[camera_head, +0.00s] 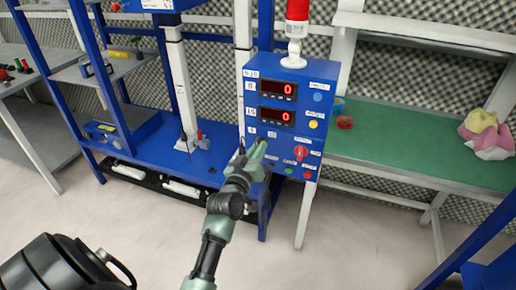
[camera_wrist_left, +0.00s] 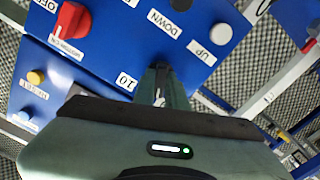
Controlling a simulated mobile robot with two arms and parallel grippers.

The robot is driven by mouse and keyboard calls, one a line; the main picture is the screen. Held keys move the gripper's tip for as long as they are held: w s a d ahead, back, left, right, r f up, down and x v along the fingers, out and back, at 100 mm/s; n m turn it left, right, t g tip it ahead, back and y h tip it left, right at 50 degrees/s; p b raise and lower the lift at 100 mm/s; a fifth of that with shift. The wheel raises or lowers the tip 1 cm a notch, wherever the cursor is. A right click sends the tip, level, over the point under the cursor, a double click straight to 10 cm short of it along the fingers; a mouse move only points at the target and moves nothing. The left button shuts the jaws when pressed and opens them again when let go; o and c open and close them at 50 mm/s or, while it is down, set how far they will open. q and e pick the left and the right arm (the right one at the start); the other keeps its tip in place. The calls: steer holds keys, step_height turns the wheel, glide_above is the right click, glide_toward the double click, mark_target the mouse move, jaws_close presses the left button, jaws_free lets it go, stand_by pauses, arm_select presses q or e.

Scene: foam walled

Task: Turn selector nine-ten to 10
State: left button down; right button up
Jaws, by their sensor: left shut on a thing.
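The blue control panel (camera_head: 318,72) stands upright with two red displays. My left gripper (camera_head: 258,152) is at the lower left of its face, shut at the spot of selector nine-ten. The selector's knob is hidden behind the fingers, so its pointing cannot be read. The 10 label (camera_head: 272,135) shows just above the gripper. In the left wrist view the fingers (camera_wrist_left: 161,75) reach the panel face, and the 10 label (camera_wrist_left: 126,81) is beside them, upside down. My right gripper is not in view.
A red rotary knob (camera_head: 300,153) sits right of the gripper and shows in the left wrist view (camera_wrist_left: 70,20). Several small buttons are nearby. A red beacon (camera_head: 297,12) tops the panel. A green-topped bench (camera_head: 400,150) stands to the right, blue shelving (camera_head: 150,135) to the left.

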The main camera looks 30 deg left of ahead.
arm_select(q)
steer(key=shift+m+p, duration=2.75)
steer(key=shift+m, duration=2.95)
steer(key=c, duration=1.4)
jaws_free()
steer(key=shift+c, duration=0.2)
steer(key=v, duration=0.7)
steer(key=shift+s+b, duration=0.3)
steer(key=shift+s, duration=0.1)
